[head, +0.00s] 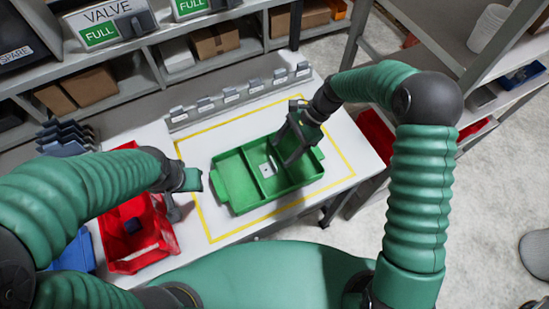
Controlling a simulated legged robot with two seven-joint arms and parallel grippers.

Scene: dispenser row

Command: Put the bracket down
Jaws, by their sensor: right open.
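A small light metal bracket (266,169) lies in the green divided tray (241,208), close to the divider. My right gripper (287,158) reaches down into the right part of the tray, just right of the bracket. Its jaws are open, and a gap shows between them and the bracket. My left gripper (176,208) hangs left of the tray, beside the red bin. Its fingers are partly hidden by the wrist, so their opening is unclear.
A yellow outline (196,215) frames the tray on the white table. A row of small labelled holders (230,95) stands behind it. A red bin (155,255) and a blue bin (75,252) are at left. Shelves with boxes (215,40) line the back.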

